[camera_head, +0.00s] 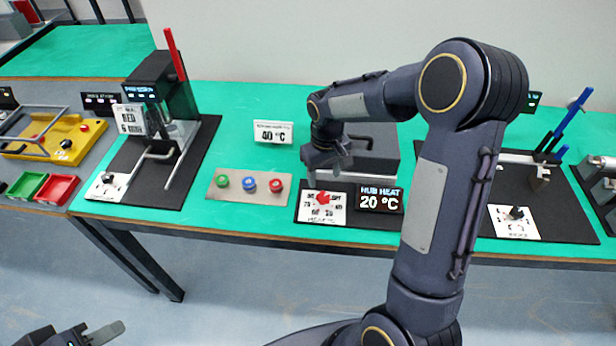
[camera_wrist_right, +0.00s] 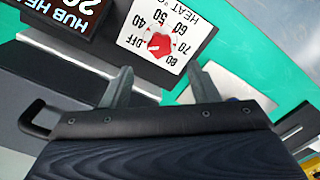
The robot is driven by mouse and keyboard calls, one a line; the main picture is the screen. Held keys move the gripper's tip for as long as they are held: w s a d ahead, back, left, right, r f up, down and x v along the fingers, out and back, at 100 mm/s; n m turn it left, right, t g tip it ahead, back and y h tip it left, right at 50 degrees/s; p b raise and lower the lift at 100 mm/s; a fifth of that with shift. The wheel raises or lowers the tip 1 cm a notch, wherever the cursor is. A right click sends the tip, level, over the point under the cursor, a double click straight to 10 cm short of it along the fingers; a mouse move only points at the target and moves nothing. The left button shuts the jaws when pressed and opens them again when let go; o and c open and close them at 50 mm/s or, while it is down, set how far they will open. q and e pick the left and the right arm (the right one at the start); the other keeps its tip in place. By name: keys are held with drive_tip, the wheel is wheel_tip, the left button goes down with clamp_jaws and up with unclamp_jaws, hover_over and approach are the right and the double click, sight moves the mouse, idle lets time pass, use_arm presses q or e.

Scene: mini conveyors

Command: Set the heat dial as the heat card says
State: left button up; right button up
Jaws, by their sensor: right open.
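The heat dial is a red knob (camera_head: 322,198) on a white scale plate, and it also shows in the right wrist view (camera_wrist_right: 160,44). The scale has OFF and numbers from 40 to 80; I cannot tell where the knob points. The heat card (camera_head: 272,132) stands behind and reads 40 °C. A display (camera_head: 379,200) beside the dial reads HUB HEAT 20 °C. My right gripper (camera_head: 330,162) is open and empty above and behind the dial; in its wrist view the knob lies beyond the fingertips (camera_wrist_right: 158,82). My left gripper (camera_head: 98,334) is partly cut off at the bottom left.
A plate with green, blue and red buttons (camera_head: 249,187) lies left of the dial. A grey press-like block (camera_head: 375,140) stands behind the dial. A red-lever station (camera_head: 165,90) is further left, a blue-lever station (camera_head: 560,140) right. My right arm covers part of the table.

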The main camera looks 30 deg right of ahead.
sight(324, 196)
wheel_tip(324, 196, down, 8)
drive_tip(key=shift+s+r+p, duration=0.1)
drive_tip(key=shift+r+p, duration=0.15)
drive_tip(key=shift+p, duration=0.15)
drive_tip(key=c, duration=1)
drive_tip(key=shift+o, duration=0.2)
